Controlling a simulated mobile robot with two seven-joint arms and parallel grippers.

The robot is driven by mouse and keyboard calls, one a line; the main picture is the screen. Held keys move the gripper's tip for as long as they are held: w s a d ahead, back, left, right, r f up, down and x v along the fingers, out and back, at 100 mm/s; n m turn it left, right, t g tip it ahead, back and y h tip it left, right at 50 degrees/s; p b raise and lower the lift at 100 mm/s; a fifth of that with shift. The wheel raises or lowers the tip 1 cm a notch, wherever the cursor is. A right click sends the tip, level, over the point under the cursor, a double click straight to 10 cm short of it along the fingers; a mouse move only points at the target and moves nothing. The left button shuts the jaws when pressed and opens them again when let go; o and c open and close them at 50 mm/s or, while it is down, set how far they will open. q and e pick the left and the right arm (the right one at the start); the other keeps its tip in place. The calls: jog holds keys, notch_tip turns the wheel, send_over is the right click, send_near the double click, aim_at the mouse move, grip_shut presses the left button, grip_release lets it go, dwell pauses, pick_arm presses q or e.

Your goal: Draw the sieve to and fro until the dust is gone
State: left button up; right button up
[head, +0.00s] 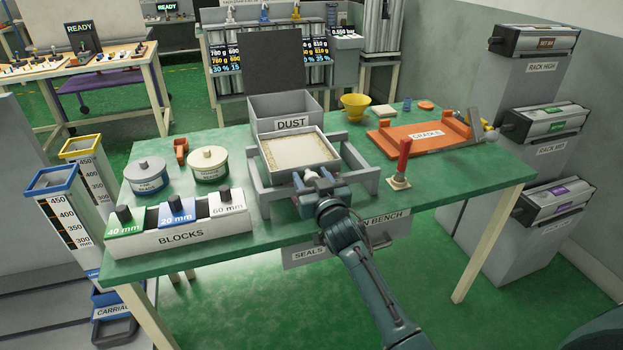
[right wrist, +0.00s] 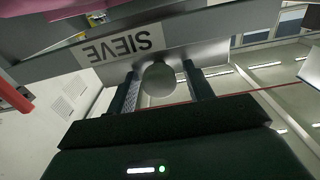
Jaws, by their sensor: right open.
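The sieve (head: 329,144) is a square pale tray lying in a grey frame (head: 262,185) on the green table. A layer of beige grainy material (head: 292,152) covers its floor; I cannot tell dust from grain. My right gripper (head: 311,179) is at the sieve's front side, open. In the right wrist view, the gripper's two fingers (right wrist: 160,74) stand either side of a round grey knob (right wrist: 160,86) below the SIEVE label (right wrist: 125,44), with gaps visible beside the knob. The grey DUST box (head: 290,124) stands just behind the sieve, its dark lid raised. My left gripper is out of view.
The BLOCKS holder (head: 180,238) and two round tubs (head: 148,174) stand to the left. The orange cradle (head: 415,140) and a yellow funnel (head: 355,105) are farther right. The table's front right is clear.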

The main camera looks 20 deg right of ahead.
jog(key=shift+w, duration=0.2)
grip_shut()
jog(key=shift+d, duration=0.1)
dwell(0.5)
